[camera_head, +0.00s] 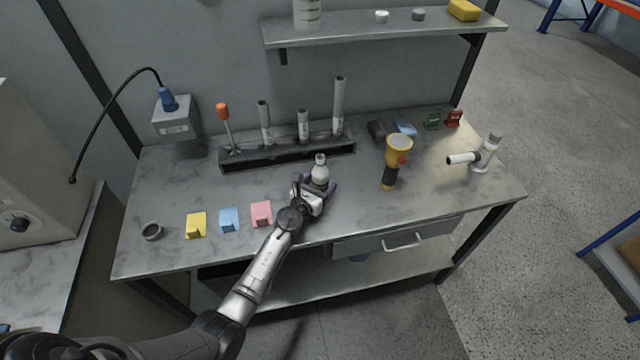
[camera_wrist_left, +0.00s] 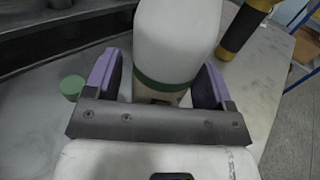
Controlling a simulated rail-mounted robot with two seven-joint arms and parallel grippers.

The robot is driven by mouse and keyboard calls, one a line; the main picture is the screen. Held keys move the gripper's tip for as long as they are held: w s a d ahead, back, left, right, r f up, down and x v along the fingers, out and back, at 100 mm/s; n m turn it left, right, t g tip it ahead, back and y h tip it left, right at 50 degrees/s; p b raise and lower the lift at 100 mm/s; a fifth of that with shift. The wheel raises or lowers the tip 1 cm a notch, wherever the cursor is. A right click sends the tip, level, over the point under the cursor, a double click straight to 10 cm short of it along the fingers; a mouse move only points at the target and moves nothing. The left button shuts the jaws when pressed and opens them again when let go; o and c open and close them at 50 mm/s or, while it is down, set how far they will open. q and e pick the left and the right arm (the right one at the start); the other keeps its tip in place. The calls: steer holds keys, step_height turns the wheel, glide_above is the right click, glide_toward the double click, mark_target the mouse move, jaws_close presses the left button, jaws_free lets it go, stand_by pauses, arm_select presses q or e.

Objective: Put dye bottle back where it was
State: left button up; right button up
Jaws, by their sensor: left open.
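The dye bottle (camera_head: 320,171), white with a narrow neck, stands upright on the workbench (camera_head: 175,170), right of centre and in front of the tube rack. In the left wrist view its white body with a dark green band (camera_wrist_left: 168,82) fills the top middle. My left gripper (camera_head: 318,188) is open, with its purple-padded fingers (camera_wrist_left: 158,82) on either side of the bottle. A gap shows beside the bottle at the left finger; contact at the right finger is unclear. The bottle's base is partly hidden by the gripper. My right gripper is not in view.
A small green round piece (camera_wrist_left: 72,87) lies left of the fingers. A yellow-black flashlight (camera_head: 393,160) stands to the right. Behind is the rack (camera_head: 290,157) with upright tubes. Pink (camera_head: 262,213), blue (camera_head: 229,219) and yellow (camera_head: 196,225) blocks sit to the left.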

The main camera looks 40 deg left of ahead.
arm_select(q)
steer(key=shift+s+r, duration=0.2)
steer(key=shift+s, duration=0.05)
steer(key=s, duration=0.3)
steer(key=s+d+p, duration=0.1)
steer(key=s, duration=0.3)
steer(key=s+p, duration=0.1)
steer(key=s, duration=0.3)
steer(key=shift+d, duration=0.25)
steer(key=shift+s+r+n, duration=0.2)
steer(key=shift+s+n, duration=0.1)
steer(key=s+r+n+g+y, duration=0.2)
steer(key=s+n+g+y, duration=0.65)
steer(key=n, duration=1.35)
steer(key=s+d+f+n+g+h, duration=0.2)
steer(key=s+d+n+h, duration=0.3)
steer(key=s+d, duration=0.3)
steer(key=s+d+f+n+g+h, duration=0.1)
steer(key=s+d+n+g+h, duration=0.2)
steer(key=s+d+n+h, duration=0.2)
steer(key=s+d+h, duration=0.1)
steer(key=s+d, duration=0.2)
steer(key=s, duration=0.4)
steer(key=shift+s+f+g, duration=0.25)
steer(key=shift+f+g, duration=0.1)
